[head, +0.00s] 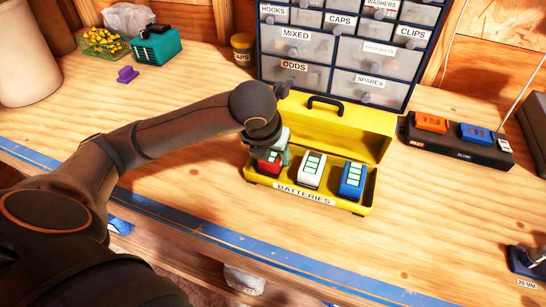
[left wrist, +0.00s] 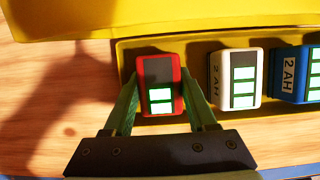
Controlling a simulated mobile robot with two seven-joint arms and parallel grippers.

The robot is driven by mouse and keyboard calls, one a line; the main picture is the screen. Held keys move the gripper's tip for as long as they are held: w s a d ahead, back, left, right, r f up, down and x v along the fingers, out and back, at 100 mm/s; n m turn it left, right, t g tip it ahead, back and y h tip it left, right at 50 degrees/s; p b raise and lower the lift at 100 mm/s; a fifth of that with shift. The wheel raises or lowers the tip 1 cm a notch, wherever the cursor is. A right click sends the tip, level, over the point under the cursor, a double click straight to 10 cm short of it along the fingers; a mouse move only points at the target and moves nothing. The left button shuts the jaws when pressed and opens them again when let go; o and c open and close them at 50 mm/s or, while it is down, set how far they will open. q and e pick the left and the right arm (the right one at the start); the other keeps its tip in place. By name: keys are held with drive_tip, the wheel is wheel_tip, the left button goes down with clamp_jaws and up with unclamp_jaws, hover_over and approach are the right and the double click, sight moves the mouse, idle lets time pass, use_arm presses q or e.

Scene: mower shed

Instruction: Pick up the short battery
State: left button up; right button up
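A yellow open case labelled BATTERIES (head: 315,200) stands on the bench and holds three batteries in a row. The red battery (left wrist: 160,72) is at the left end, with two lit green bars and a dark upper part of its display. The white battery (head: 311,169) is in the middle and the blue battery (head: 352,180) at the right; both show more lit bars. My left gripper (left wrist: 161,85) points down over the red battery, one green finger on each side, with narrow gaps visible. In the head view it partly hides the red battery (head: 268,165). My right gripper is out of view.
The case's raised lid (head: 340,125) stands just behind the batteries, with a drawer cabinet (head: 345,50) behind it. A black charger (head: 458,142) with orange and blue packs is at the right. The front bench is mostly clear.

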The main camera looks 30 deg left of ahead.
use_arm(q)
clamp_jaws()
drive_tip(key=shift+r, duration=0.1)
idle(0.3)
